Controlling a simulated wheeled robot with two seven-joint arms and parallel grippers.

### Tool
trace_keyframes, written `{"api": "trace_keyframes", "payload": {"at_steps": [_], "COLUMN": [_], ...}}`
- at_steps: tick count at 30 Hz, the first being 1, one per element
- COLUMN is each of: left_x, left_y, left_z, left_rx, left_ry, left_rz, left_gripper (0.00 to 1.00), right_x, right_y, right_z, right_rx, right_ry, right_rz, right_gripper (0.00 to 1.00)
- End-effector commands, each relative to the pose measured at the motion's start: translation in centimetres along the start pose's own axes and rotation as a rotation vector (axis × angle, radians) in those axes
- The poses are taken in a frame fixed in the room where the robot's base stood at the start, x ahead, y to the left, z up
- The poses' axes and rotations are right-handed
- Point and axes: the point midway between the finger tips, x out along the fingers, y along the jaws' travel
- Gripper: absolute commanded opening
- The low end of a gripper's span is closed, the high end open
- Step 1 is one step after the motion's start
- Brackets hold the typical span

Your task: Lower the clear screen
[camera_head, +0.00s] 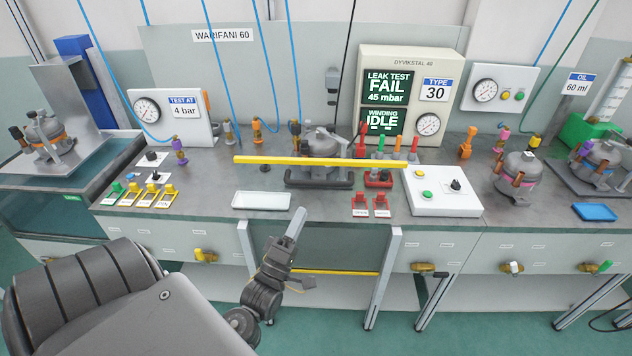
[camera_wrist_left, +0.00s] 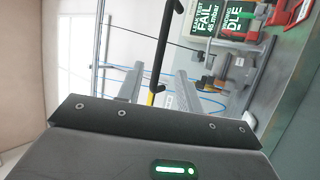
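A yellow bar (camera_head: 320,161) runs level across the bench's middle, in front of the grey compressor (camera_head: 323,142). A second yellow bar (camera_head: 345,272) shows lower down, between two metal posts (camera_head: 384,275) at the bench front. The clear screen itself is hard to make out; I cannot tell its exact edges. My left gripper (camera_head: 296,248) is in front of the bench, below the upper bar. In the left wrist view its fingers (camera_wrist_left: 158,88) are apart, with a black bar (camera_wrist_left: 165,50) showing between them; contact is unclear. My right gripper is out of view.
A white tray (camera_head: 261,201) and a white button box (camera_head: 443,190) flank the middle station. A tester display (camera_head: 406,92) stands behind, reading FAIL and IDLE. Red and yellow tags lie along the bench edge. A black crank (camera_head: 433,296) sticks out below at the right.

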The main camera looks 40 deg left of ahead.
Motion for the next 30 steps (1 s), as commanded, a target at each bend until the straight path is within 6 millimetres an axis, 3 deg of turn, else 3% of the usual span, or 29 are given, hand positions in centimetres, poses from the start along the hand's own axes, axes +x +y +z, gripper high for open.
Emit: {"api": "trace_keyframes", "payload": {"at_steps": [15,21,30], "left_x": [8.8,10.2,10.3], "left_y": [0.2,0.0,-0.1], "left_z": [0.0,0.1,0.1], "left_rx": [0.001,0.001,0.001], "left_ry": [-0.001,-0.002,-0.002], "left_rz": [-0.001,-0.002,-0.003], "left_gripper": [0.36,0.36,0.36], "right_x": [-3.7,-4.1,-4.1], "right_y": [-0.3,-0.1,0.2], "right_z": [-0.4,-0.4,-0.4], "right_rx": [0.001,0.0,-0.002], "right_ry": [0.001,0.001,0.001], "right_rz": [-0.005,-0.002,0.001], "right_gripper": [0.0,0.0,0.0]}}
